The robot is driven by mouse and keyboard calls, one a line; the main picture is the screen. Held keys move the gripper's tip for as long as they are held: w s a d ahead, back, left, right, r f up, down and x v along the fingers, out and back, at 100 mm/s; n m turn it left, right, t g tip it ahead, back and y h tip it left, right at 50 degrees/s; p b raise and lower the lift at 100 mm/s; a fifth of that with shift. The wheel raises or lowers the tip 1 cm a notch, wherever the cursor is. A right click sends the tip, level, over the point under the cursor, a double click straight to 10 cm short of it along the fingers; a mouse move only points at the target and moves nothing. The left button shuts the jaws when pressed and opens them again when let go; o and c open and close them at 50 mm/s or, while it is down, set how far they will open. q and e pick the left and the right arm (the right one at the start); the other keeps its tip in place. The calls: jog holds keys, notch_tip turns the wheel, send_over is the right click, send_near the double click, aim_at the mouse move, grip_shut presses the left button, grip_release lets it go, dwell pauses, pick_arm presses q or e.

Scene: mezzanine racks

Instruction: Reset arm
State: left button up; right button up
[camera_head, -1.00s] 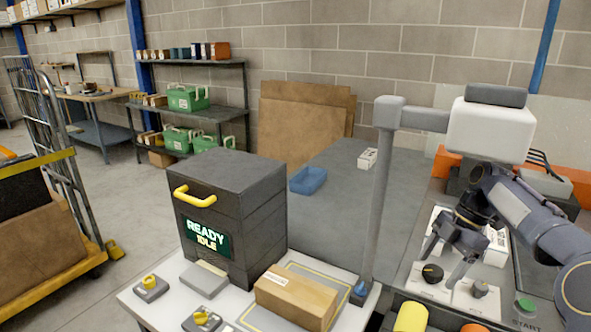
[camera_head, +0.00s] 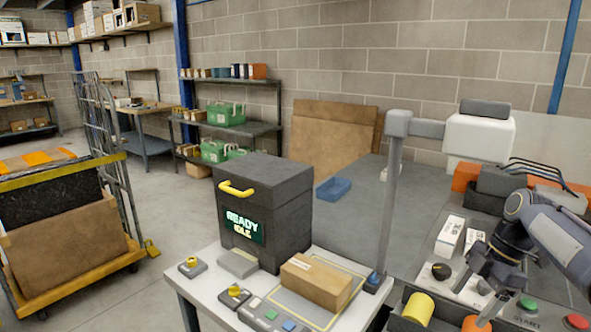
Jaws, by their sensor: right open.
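My right gripper (camera_head: 480,289) hangs at the lower right, on the arm that comes in from the right edge. Its jaws are open and point down over the light control panel (camera_head: 467,296), with nothing seen between them. I cannot tell whether a fingertip touches the panel. A black knob (camera_head: 441,271) is just left of the gripper, and a green button (camera_head: 527,304) and a red button (camera_head: 577,321) are to its right. My left gripper is not in view.
Two white boxes (camera_head: 449,235) stand just behind the gripper. A cardboard box (camera_head: 316,281) lies on the white table (camera_head: 207,288) beside a dark machine (camera_head: 263,200) reading "READY IDLE". A grey post (camera_head: 389,205) rises nearby. A loaded cart (camera_head: 78,281) is left.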

jog(key=s+a+r+m+t+h, duration=0.1)
jog(key=s+a+r+m, duration=0.2)
jog(key=s+a+m, duration=0.25)
jog(key=s+a+f+m+t, duration=0.2)
jog(key=s+a+f+m, duration=0.2)
jog(key=s, duration=0.5)
jog(key=s+a+f+m+t, duration=0.2)
jog(key=s+a+f+m, duration=0.2)
jog(key=s+a+m, duration=0.4)
jog(key=shift+s+f+m+t+y, duration=0.35)
jog(key=shift+f+m+t+y, duration=0.05)
jog(key=shift+m, duration=0.65)
